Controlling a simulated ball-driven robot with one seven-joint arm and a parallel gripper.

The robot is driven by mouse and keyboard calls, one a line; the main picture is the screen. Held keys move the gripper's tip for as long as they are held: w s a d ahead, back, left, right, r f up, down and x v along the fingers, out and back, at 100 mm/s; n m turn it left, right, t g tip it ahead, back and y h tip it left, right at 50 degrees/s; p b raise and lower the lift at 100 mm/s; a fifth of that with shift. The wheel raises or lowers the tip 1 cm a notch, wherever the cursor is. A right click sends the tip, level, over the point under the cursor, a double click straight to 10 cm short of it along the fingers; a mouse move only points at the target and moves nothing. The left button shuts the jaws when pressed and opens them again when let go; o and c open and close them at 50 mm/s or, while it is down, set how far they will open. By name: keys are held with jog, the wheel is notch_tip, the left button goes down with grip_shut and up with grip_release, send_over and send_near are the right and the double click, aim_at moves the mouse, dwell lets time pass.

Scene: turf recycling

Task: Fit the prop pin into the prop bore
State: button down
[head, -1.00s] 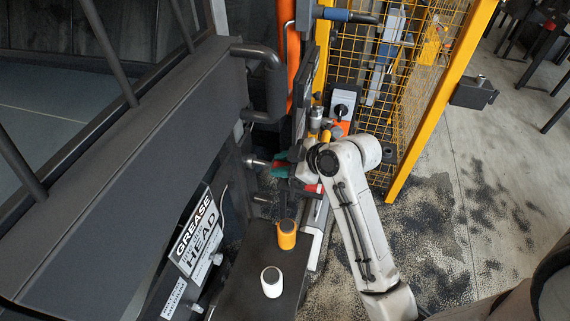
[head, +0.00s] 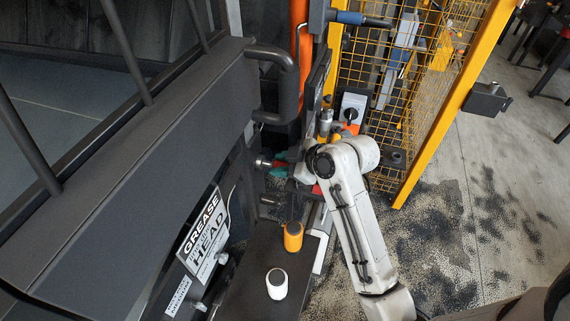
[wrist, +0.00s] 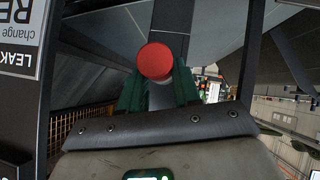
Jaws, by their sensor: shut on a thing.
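My gripper (wrist: 158,92) has green fingers, shut on the prop pin (wrist: 155,61), whose round red end faces the wrist camera. The fingers (head: 279,170) also show in the head view, beside the dark machine frame. A short metal rod (head: 262,163) lies just left of them; I cannot tell whether it is part of the pin or of the frame. The pin's far end is hidden in the wrist view. I cannot make out the prop bore in either view.
An orange cup-like object (head: 293,236) and a white one (head: 276,283) stand on a dark shelf (head: 255,268) below the gripper. A grease sign (head: 205,238) hangs left. A yellow mesh fence (head: 375,95) stands behind. Open floor (head: 470,220) lies to the right.

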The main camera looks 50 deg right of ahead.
jog(key=shift+w+a, duration=0.25)
jog(key=shift+w, duration=0.3)
jog(key=shift+w+a, duration=0.2)
jog(key=shift+w, duration=0.35)
jog(key=c, duration=0.7)
grip_release()
jog(key=shift+r, duration=0.1)
jog(key=b+v, duration=0.1)
jog(key=v, duration=0.9)
jog(key=shift+s+r+b, duration=0.15)
jog(key=shift+s+b, duration=0.2)
